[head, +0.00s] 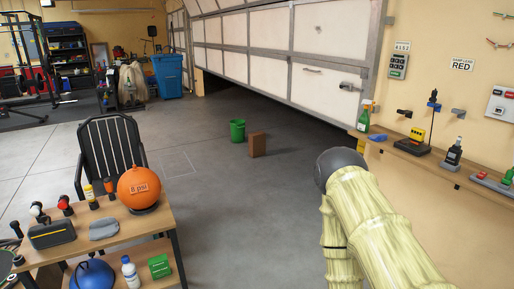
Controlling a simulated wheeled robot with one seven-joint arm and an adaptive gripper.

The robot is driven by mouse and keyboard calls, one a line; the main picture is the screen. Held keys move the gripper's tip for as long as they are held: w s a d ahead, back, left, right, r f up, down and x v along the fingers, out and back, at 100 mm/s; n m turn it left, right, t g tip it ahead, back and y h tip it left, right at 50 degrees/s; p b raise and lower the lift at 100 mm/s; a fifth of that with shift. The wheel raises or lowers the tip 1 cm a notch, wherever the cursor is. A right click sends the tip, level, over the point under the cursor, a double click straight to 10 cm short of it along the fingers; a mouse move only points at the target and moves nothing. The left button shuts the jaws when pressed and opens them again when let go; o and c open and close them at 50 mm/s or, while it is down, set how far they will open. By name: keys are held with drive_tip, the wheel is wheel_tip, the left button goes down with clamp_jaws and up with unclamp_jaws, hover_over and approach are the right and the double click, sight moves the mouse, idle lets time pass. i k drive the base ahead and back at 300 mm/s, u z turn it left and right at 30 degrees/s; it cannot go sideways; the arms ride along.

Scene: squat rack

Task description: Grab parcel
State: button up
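A brown box (258,145), likely the parcel, stands upright on the grey garage floor, just right of a green bucket and in front of the big white door. There is a small gap between box and bucket. My pale yellow arm rises at the lower right, with a dark grey rounded joint at its top end. My gripper does not show in this view, so its fingers and anything in them are hidden.
A wooden table (115,235) with an orange ball and small items stands at lower left, a black chair (112,150) behind it. A green bucket (237,130) is beside the box. A cluttered wall shelf (440,160) is at right. The middle floor is clear.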

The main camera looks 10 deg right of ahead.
sight(256, 140)
drive_tip(key=z, duration=0.15)
drive_tip(key=i, duration=5.05)
drive_tip(key=u, duration=0.6)
drive_tip(key=i, duration=2.9)
drive_tip(key=z, duration=1)
